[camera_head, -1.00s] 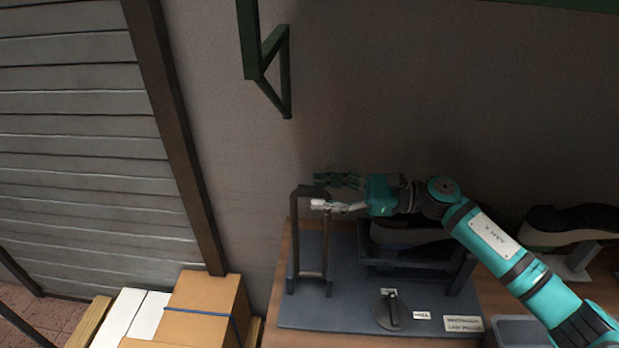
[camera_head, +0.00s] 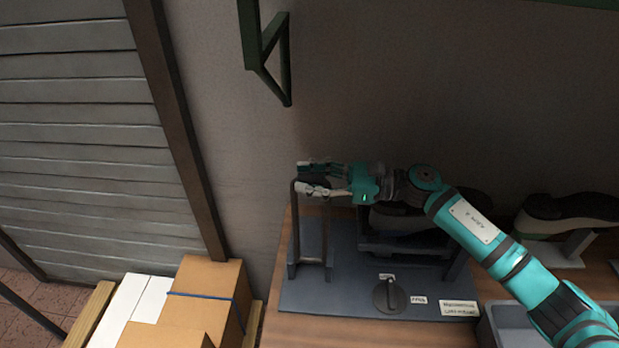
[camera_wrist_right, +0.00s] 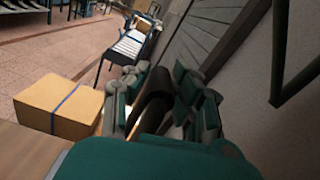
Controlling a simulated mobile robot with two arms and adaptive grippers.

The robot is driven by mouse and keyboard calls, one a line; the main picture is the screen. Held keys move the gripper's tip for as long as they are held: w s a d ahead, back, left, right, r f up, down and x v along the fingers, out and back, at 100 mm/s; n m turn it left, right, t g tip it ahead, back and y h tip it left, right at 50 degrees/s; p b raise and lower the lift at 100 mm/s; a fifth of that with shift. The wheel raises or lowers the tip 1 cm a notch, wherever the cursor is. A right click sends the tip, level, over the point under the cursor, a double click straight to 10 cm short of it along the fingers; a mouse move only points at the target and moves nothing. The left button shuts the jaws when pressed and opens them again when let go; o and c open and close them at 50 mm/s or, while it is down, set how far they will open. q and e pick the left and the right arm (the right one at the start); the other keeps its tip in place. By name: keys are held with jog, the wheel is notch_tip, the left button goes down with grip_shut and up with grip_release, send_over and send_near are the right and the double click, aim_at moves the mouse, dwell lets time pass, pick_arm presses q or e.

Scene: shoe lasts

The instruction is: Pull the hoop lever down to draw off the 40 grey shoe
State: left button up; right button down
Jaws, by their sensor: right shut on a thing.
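The hoop lever (camera_head: 293,232) is a dark upright frame at the left of the grey machine base (camera_head: 340,299). My right gripper (camera_head: 312,179) is shut on the top bar of the hoop, which stands upright. In the right wrist view the dark hoop (camera_wrist_right: 152,104) shows between the two fingers of my right gripper (camera_wrist_right: 165,92). A dark shoe with a grey sole (camera_head: 408,217) sits on the machine, partly hidden behind my right arm. I cannot read its size. My left gripper is not in view.
A round dark knob (camera_head: 388,296) and small labels are on the front of the base. Another shoe (camera_head: 568,208) stands on a stand at the right. A grey bin (camera_head: 488,330) is at the lower right. Cardboard boxes (camera_head: 207,290) are at the lower left. A green bracket (camera_head: 252,45) hangs above.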

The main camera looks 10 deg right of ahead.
dwell(0.3)
jog(key=shift+s+a+f+n+b, duration=0.1)
jog(key=shift+s+f+n+b, duration=0.15)
jog(key=shift+s+b, duration=0.35)
jog(key=s+a+f+n+b, duration=0.1)
jog(key=s+f+n+b, duration=0.1)
jog(key=s+b, duration=0.5)
jog(key=s+a+f+n+b, duration=0.1)
jog(key=s+f+n+b, duration=0.1)
jog(key=s+n+b, duration=0.2)
jog(key=s+b, duration=0.3)
jog(key=b, duration=0.1)
jog(key=shift+a+f, duration=0.3)
jog(key=shift+a, duration=0.1)
jog(key=shift+s+n, duration=0.1)
jog(key=shift+n, duration=0.15)
jog(key=c, duration=1.1)
grip_release()
jog(key=s+d, duration=0.2)
jog(key=d, duration=1)
jog(key=shift+s, duration=0.2)
